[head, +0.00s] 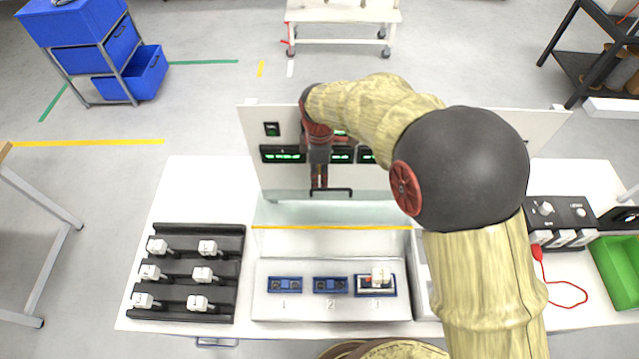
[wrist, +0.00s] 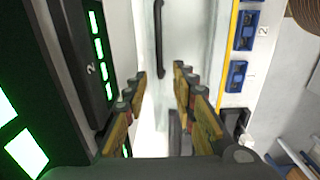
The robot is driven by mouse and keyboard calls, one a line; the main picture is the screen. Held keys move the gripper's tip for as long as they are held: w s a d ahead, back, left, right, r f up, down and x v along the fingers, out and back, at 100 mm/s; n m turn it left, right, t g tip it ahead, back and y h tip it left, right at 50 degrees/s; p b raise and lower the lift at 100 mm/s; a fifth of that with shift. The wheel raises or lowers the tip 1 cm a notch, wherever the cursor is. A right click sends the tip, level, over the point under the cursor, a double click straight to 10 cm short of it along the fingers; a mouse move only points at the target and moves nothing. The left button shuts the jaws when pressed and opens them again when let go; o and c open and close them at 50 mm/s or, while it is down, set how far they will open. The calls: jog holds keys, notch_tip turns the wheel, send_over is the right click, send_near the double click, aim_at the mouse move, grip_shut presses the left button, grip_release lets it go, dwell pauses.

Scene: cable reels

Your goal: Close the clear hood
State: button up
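The clear hood (head: 290,213) is a see-through pane in front of the upright white panel, behind the three blue sockets (head: 330,285). It looks raised, with the sockets uncovered in front of it. A yellow strip (head: 332,228) runs along its lower side. Its black bar handle (head: 340,191) is near the top; in the wrist view the handle (wrist: 158,45) lies ahead, beyond my fingertips. My gripper (head: 319,186) points down beside the handle's left part in the head view. Its fingers (wrist: 160,85) are apart with nothing between them. Contact with the handle cannot be told.
The white panel (head: 248,130) with green displays stands close behind my gripper. A black rack (head: 185,275) with several white plugs is left on the table. A black power unit (head: 560,215) and a green bin (head: 615,265) are at right. My arm hides the table's right-middle.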

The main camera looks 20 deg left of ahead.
jog(key=shift+w+f, duration=0.1)
jog(key=shift+f, duration=2.5)
jog(key=c, duration=0.3)
jog(key=c, duration=0.4)
grip_shut()
